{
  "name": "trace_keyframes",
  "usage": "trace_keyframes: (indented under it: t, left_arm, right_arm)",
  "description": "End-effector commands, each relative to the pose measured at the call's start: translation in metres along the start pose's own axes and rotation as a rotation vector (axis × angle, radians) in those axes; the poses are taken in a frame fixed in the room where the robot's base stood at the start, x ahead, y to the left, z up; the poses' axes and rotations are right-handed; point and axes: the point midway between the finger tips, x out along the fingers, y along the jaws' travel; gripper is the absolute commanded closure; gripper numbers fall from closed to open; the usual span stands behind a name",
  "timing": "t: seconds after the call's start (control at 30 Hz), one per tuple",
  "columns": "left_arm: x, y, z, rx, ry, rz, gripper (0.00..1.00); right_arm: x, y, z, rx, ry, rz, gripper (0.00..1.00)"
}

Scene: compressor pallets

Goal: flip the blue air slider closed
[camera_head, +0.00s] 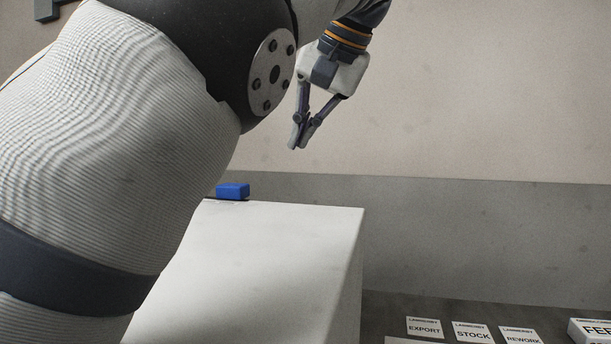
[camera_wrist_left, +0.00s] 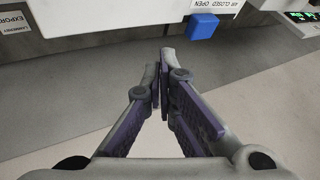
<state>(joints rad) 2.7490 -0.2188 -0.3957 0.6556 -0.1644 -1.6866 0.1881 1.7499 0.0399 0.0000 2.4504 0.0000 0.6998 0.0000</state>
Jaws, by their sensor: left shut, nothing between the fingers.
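The blue air slider (camera_head: 233,191) sits on the top far edge of a white box-shaped unit (camera_head: 285,240) in the head view, partly beside my arm. In the left wrist view the blue slider (camera_wrist_left: 202,26) is at the top, under a label strip (camera_wrist_left: 217,4) that reads "AIR CLOSED OPEN". My left gripper (camera_head: 297,146) is shut and empty, up in the air to the right of and above the slider. In the left wrist view its fingertips (camera_wrist_left: 160,58) are apart from the slider. My right gripper is not in view.
Cards marked EXPORT (camera_head: 424,327), STOCK (camera_head: 472,332) and REWORK (camera_head: 521,336) lie on a dark surface at lower right. A white box (camera_head: 590,331) stands beside them. My left arm hides much of the left side.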

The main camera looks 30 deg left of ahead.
Motion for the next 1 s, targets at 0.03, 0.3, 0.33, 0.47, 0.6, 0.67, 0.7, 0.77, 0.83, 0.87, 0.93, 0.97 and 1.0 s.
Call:
trace_keyframes:
  t: [0.03,0.3,0.33,0.47,0.6,0.67,0.7,0.77,0.83,0.87,0.93,0.97,1.0]
  left_arm:
    - [0.000,0.000,0.000,0.000,0.000,0.000,1.00]
    - [0.016,-0.001,0.001,-0.001,-0.002,0.000,1.00]
    - [0.022,-0.001,0.001,-0.001,-0.003,0.000,1.00]
    - [0.052,0.000,0.001,0.001,-0.005,0.000,1.00]
    - [0.084,0.001,0.001,0.002,-0.005,-0.001,1.00]
    - [0.098,0.001,0.001,0.002,-0.006,-0.001,1.00]
    - [0.105,0.001,0.001,0.002,-0.005,-0.001,1.00]
    - [0.108,-0.012,0.000,-0.001,-0.002,0.000,1.00]
    - [0.113,-0.021,0.001,0.000,-0.001,0.000,1.00]
    - [0.114,-0.024,0.000,0.000,-0.001,0.000,1.00]
    - [0.117,-0.030,0.000,0.001,0.001,0.000,1.00]
    - [0.118,-0.032,0.000,0.002,0.001,0.000,1.00]
    - [0.119,-0.033,0.000,0.002,0.001,-0.001,1.00]
  right_arm:
    - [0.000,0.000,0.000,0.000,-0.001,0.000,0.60]
    - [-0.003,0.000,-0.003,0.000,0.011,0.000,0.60]
    - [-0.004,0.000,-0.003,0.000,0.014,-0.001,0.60]
    - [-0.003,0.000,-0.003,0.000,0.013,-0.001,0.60]
    - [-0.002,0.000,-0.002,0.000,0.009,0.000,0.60]
    - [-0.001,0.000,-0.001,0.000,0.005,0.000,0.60]
    - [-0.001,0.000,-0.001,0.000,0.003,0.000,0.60]
    - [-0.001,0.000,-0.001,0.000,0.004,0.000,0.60]
    - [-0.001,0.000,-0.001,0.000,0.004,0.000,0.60]
    - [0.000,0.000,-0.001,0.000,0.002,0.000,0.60]
    - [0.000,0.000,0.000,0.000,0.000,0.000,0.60]
    - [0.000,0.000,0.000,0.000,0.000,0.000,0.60]
    - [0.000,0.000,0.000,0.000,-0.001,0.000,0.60]
